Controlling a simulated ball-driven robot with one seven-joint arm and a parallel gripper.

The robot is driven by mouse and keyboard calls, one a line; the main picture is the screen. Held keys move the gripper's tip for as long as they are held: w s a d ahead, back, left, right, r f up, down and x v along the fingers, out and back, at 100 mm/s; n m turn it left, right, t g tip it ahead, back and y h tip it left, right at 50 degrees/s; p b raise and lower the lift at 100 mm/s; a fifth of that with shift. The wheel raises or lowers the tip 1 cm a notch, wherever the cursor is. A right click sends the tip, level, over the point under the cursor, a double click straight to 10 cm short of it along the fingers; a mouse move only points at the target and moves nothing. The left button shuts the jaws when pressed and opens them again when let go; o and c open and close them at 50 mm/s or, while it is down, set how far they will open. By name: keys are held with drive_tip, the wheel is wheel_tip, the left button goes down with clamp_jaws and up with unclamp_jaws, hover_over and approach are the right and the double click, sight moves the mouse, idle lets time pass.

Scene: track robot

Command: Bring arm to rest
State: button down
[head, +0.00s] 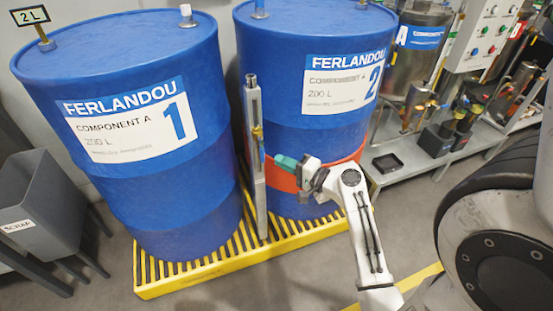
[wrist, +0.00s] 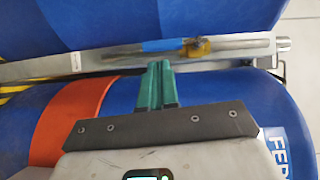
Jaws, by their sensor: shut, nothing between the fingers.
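My gripper (head: 279,161) has teal fingers and is pressed together with nothing between them. In the head view it points left at the metal post (head: 250,190) between the drums. It is in front of drum 2 (head: 300,130), by its orange band (head: 285,180). In the wrist view my gripper (wrist: 158,66) points at a thin rod (wrist: 122,51) with a blue section and a yellow-brown piece, lying along the post (wrist: 30,67). The fingertips are close to the rod; I cannot tell whether they touch.
Blue drum 1 (head: 120,190) stands left on a yellow slatted pallet (head: 205,273). A grey scrap bin (head: 35,200) is at far left. A metal bench (head: 400,172) with equipment is at right. A large black tyre (head: 500,183) is near at lower right.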

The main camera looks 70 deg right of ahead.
drive_tip(key=v, duration=0.7)
drive_tip(key=shift+s, duration=0.4)
drive_tip(key=w+a+f+n+g+y+p, duration=0.2)
drive_tip(key=w+a+n+g+y+p, duration=0.15)
drive_tip(key=a+n, duration=0.4)
drive_tip(key=w+a+f+n+g+y+p, duration=0.1)
drive_tip(key=w+a+n+g+y+p, duration=0.25)
drive_tip(key=a, duration=0.75)
drive_tip(key=s+a+r+n+g+h+p, duration=0.2)
drive_tip(key=s+a+r+n+g+p, duration=0.3)
drive_tip(key=s+a+n+g, duration=0.3)
drive_tip(key=shift+s+a+n+g, duration=0.35)
drive_tip(key=shift+a+n+g, duration=0.15)
drive_tip(key=shift+a, duration=0.05)
